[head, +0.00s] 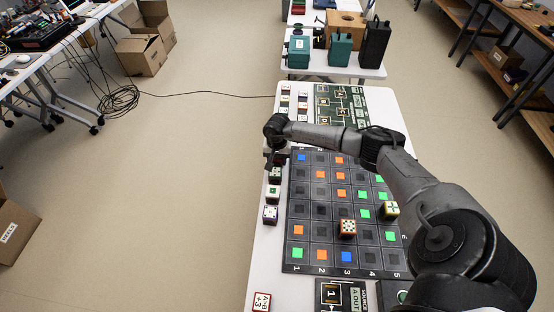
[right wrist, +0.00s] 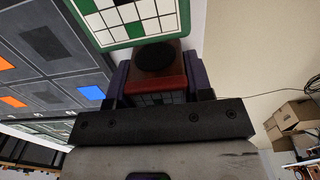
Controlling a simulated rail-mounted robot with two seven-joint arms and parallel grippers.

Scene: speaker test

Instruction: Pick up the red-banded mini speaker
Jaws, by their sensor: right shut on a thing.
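The red-banded mini speaker (right wrist: 152,85) appears in the right wrist view as a small block with a red band, a dark round disc and a grid-patterned side. It sits between the two purple fingers of my right gripper (right wrist: 158,80), which is shut on it. In the head view, my right gripper (head: 277,155) is at the left edge of the dark grid mat (head: 322,226). The speaker is mostly hidden there by the gripper, and I cannot tell whether it touches the table. My left gripper is in neither view.
Several small cubes stand near the grip, including a green one (head: 274,175) and a purple-edged one (head: 270,214). A green-bordered grid face (right wrist: 130,22) is close in the right wrist view. Two cubes, one orange-edged (head: 347,228), stand on the mat.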

